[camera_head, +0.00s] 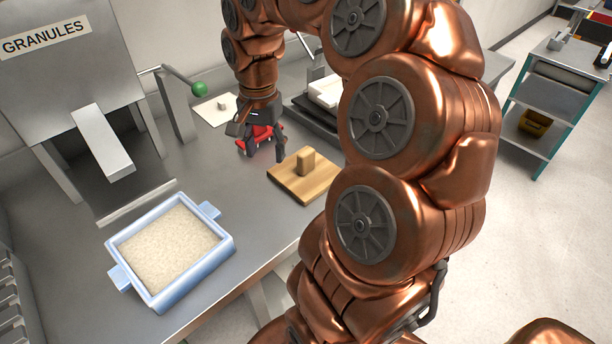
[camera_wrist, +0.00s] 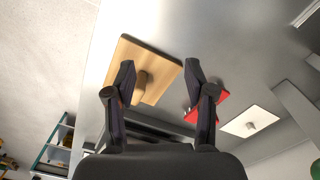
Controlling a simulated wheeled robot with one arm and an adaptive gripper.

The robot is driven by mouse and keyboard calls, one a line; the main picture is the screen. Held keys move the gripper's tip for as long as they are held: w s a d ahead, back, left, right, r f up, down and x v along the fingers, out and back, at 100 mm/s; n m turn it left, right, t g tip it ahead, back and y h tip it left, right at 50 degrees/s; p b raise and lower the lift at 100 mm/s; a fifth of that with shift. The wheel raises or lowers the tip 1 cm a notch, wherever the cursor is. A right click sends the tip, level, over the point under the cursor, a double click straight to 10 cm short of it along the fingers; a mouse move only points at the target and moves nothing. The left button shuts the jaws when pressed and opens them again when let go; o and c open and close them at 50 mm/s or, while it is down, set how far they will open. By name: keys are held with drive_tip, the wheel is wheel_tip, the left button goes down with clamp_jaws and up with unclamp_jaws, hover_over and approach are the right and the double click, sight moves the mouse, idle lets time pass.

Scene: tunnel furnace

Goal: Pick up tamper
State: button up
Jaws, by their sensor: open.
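A flat wooden board with an upright block handle (camera_head: 305,161), which looks like the tamper, lies on the steel bench near its front edge. It also shows in the wrist view (camera_wrist: 155,60), with its handle between the finger lines and its left part behind the left finger. My gripper (camera_head: 262,152) is open and empty, above the bench to the left of the wooden board in the head view. A red piece (camera_head: 262,133) sits behind and below the gripper, partly hidden by it; it also shows beside the right finger in the wrist view (camera_wrist: 222,98).
A white plate with a small knob (camera_head: 214,112) lies farther back. A blue tray of granules (camera_head: 224,250) stands at the front left, beside the granules dispenser (camera_head: 70,62) with its green-knobbed lever. A dark device with a white top (camera_head: 312,118) stands behind the wooden board.

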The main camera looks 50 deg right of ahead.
sight(306, 152)
drive_tip(key=d+m, duration=0.2)
drive_tip(key=d, duration=0.1)
drive_tip(key=d+f+m, duration=0.1)
drive_tip(key=d+m, duration=0.1)
drive_tip(key=d, duration=0.2)
drive_tip(key=d+f+m+b, duration=0.1)
drive_tip(key=d, duration=0.3)
drive_tip(key=shift+w+d+f+m, duration=0.15)
drive_tip(key=shift+w+m, duration=0.05)
drive_tip(key=shift+m, duration=0.2)
drive_tip(key=shift+s+d+f, duration=0.1)
drive_tip(key=shift+d+f, duration=0.1)
drive_tip(key=shift+d, duration=0.15)
drive_tip(key=shift+s+d+f+p, duration=0.15)
drive_tip(key=shift+f+p, duration=0.4)
drive_tip(key=shift+f, duration=1)
drive_tip(key=shift+s+d+f+p, duration=0.1)
drive_tip(key=shift+f+p, duration=0.4)
drive_tip(key=shift+f, duration=1.7)
clamp_jaws()
